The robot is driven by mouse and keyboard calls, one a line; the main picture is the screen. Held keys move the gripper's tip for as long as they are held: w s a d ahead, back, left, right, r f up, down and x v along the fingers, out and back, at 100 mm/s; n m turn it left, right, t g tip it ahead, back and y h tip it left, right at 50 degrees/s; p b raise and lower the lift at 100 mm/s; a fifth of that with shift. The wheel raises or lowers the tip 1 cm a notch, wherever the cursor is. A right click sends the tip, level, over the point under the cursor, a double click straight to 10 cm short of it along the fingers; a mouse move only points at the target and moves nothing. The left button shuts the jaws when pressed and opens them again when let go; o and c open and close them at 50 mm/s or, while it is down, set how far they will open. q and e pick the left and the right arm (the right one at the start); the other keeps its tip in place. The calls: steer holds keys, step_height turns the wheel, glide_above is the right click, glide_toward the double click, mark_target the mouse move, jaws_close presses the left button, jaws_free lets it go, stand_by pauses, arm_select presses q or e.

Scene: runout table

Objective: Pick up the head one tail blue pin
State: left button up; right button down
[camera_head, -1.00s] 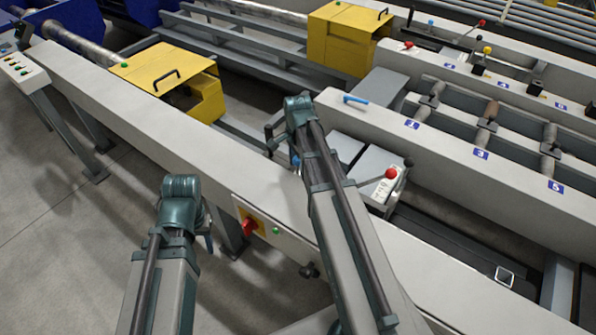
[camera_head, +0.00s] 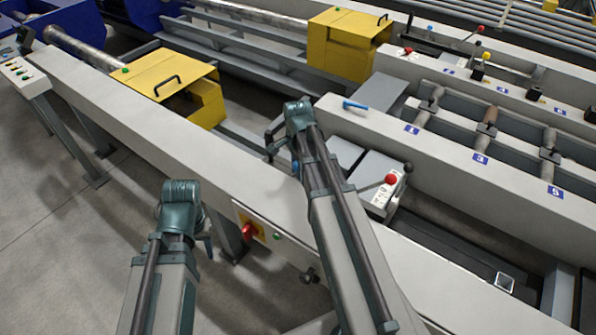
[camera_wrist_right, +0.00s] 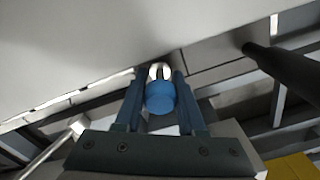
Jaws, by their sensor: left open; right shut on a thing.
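My right gripper (camera_wrist_right: 160,88) is shut on a blue pin (camera_wrist_right: 160,98); its round blue end faces the wrist camera, with a pale shiny part beyond it. In the head view this gripper (camera_head: 284,152) is over the gap beside the near grey beam, and a small bit of blue shows there. Another blue pin (camera_head: 355,105) lies on top of the right-hand grey beam, near the label 1. My left gripper (camera_head: 207,245) is open, low in front of the near beam; its fingers are mostly hidden by its wrist.
The near grey beam (camera_head: 110,105) carries a yellow cover (camera_head: 165,75); a second yellow cover (camera_head: 345,45) stands at the back. A red-knobbed lever (camera_head: 391,180) is right of my right arm. A red switch (camera_head: 249,231) is on the beam's front, near my left gripper.

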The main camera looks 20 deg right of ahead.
step_height(320, 180, up, 10)
steer(key=p, duration=0.9)
steer(key=shift+p, duration=0.35)
